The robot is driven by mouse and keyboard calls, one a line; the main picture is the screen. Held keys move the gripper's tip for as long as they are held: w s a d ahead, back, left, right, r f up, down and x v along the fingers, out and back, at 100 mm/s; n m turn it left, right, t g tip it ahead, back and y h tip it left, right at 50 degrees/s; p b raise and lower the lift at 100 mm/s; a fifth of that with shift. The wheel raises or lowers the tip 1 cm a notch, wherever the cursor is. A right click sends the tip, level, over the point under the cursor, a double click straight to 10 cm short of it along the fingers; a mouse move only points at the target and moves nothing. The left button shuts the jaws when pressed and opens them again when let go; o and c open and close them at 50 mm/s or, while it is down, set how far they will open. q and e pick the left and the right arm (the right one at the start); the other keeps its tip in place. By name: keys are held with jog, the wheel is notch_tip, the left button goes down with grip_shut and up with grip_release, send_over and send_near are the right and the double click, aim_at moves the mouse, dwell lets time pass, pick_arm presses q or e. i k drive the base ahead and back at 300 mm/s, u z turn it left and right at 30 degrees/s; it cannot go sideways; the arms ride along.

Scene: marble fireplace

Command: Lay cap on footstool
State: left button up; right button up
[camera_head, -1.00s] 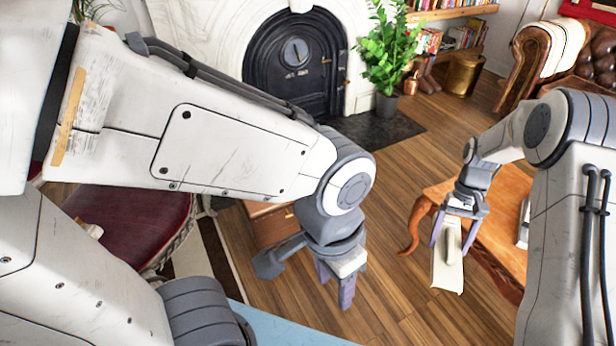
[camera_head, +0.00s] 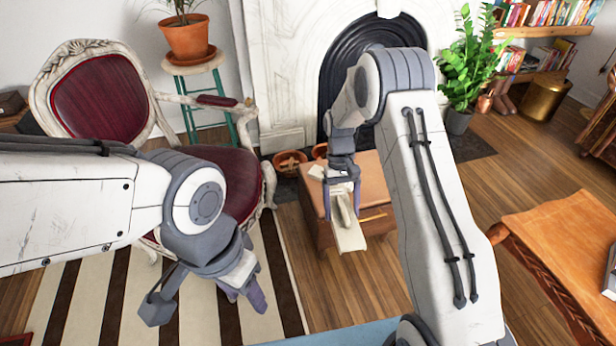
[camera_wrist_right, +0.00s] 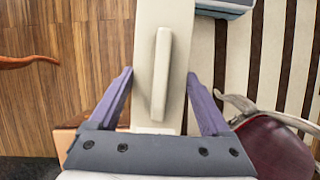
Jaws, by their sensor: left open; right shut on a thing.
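The cap (camera_head: 347,236) shows as a flat, pale cream slab with a raised bar along its middle. My right gripper (camera_head: 342,197) is shut on it and holds it tilted, its free end toward me. In the right wrist view the cap (camera_wrist_right: 147,60) lies between the two purple fingers (camera_wrist_right: 160,98). The low brown wooden piece with a tan top, likely the footstool (camera_head: 376,178), is behind and partly hidden by the cap and gripper. I cannot tell whether the cap touches it. My left gripper (camera_head: 243,298) is open and empty above the striped rug.
A red upholstered chair (camera_head: 105,97) stands left, with a potted plant (camera_head: 187,38) on a stand behind. Terracotta bowls (camera_head: 290,163) sit by the fireplace. An orange-brown table (camera_head: 570,225) is at right. A small pale item (camera_head: 317,172) lies on the footstool top.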

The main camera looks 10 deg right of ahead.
aim_at(368, 175)
jog(key=u, duration=0.05)
jog(key=i, duration=1)
